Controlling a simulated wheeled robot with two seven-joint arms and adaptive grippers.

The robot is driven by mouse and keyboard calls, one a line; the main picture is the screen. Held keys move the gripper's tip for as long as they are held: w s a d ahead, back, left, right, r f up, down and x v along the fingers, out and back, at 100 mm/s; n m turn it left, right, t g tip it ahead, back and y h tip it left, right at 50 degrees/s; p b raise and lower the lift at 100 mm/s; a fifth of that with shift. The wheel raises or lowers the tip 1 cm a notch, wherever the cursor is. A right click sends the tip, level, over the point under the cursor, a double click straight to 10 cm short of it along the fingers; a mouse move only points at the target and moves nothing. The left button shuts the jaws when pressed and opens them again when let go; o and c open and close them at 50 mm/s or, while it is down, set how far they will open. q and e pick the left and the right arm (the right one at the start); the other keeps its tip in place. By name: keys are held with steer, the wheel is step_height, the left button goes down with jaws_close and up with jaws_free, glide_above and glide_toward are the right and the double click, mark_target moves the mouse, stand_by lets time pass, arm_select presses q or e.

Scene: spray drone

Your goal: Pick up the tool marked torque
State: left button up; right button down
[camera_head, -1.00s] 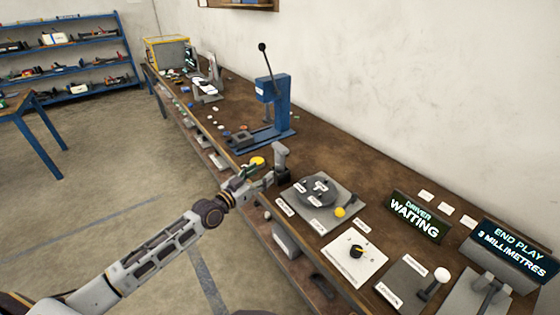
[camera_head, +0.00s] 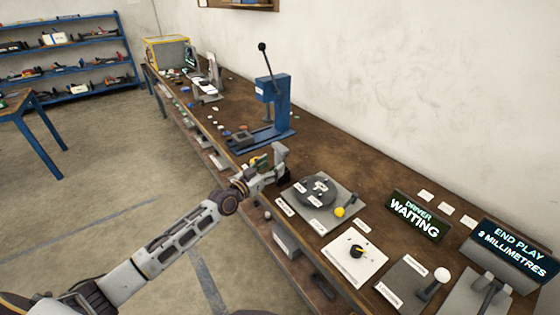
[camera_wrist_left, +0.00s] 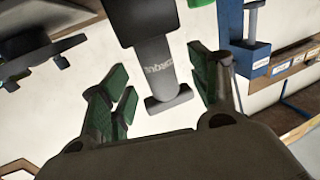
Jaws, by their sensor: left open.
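The torque tool (camera_head: 280,153) is a grey T-shaped piece standing at the front edge of the bench. My right gripper is not in view.
A blue press (camera_head: 274,105) with a long lever stands behind the tool. A yellow object (camera_head: 257,160) is partly hidden behind my gripper.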

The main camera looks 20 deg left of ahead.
mark_target(277, 163)
arm_select(q)
steer(key=shift+w+d, duration=0.1)
steer(key=shift+w, duration=0.05)
steer(key=shift+x, duration=2.45)
steer(key=shift+d, duration=0.15)
steer(key=shift+c, duration=0.4)
steer(key=c, duration=1.1)
steer(key=shift+r, duration=0.15)
steer(key=shift+c, duration=0.2)
